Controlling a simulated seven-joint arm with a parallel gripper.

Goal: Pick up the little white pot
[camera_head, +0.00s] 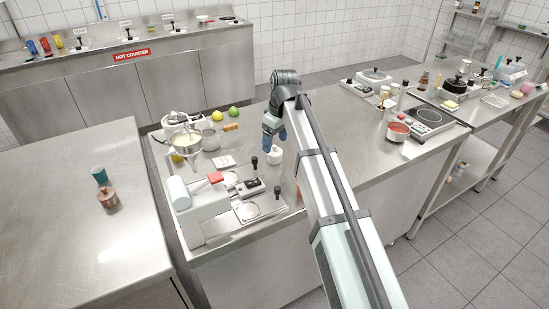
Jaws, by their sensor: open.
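The little white pot (274,155) stands on the steel counter (330,150) in the middle of the head view, just below my gripper in the picture. It looks small and rounded; its details are too small to tell. My gripper (274,138) is open, with its blue fingers pointing down above the pot. I see no contact between them, and the exact gap is hard to judge. Nothing shows between the fingers.
A white machine (196,206) with a red part and black-handled tools stands left of the pot. A saucepan (211,138), a yellow fruit (217,115) and a green fruit (234,112) lie behind. The counter right of my arm is mostly clear, up to a red-filled pan (398,131).

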